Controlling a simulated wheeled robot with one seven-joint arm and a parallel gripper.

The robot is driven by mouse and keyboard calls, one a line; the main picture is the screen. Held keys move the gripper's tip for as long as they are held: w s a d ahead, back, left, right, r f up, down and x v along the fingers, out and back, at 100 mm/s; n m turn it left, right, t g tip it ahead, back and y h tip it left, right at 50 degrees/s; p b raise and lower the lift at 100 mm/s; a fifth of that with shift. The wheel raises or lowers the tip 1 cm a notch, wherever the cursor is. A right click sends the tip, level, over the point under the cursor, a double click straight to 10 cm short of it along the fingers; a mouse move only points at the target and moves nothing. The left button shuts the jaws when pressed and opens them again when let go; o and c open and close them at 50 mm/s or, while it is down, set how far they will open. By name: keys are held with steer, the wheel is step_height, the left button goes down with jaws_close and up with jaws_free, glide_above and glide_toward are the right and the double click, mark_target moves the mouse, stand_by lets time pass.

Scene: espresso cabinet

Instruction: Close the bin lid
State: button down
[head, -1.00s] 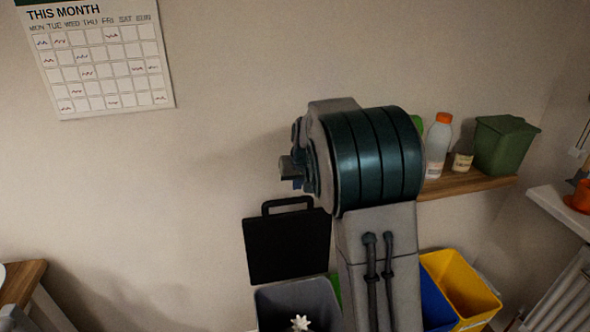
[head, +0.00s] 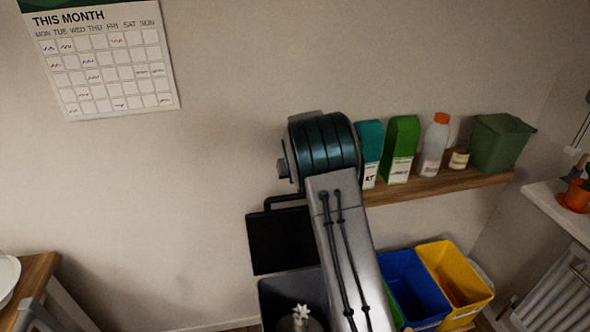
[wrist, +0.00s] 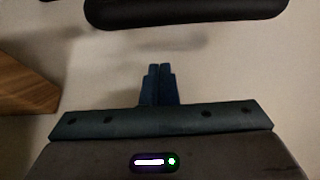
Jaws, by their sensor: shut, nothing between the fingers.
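The bin (head: 290,282) is dark grey and stands low against the wall in the head view. Its black lid (head: 272,243) stands open and upright behind it, with a loop handle (head: 284,200) on its top edge. My arm covers the right part of the bin and lid. In the wrist view my gripper (wrist: 160,71) is shut and empty, with its fingertips against a background of pale wall. A dark rounded bar (wrist: 185,12) lies beyond the tips, apart from them; it looks like the lid handle. The head view hides the fingers behind my arm.
A blue bin (head: 408,285) and a yellow bin (head: 455,275) stand open to the right. A wooden shelf (head: 440,186) above them holds cartons, a bottle and a green tub (head: 500,142). A pale star-shaped thing (head: 300,313) shows at the grey bin's front.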

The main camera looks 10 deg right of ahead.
steer(key=s, duration=0.4)
steer(key=shift+f+p, duration=0.25)
steer(key=shift+p, duration=0.05)
steer(key=shift+s+f+b, duration=0.1)
steer(key=shift+s+b, duration=0.05)
steer(key=shift+b, duration=0.15)
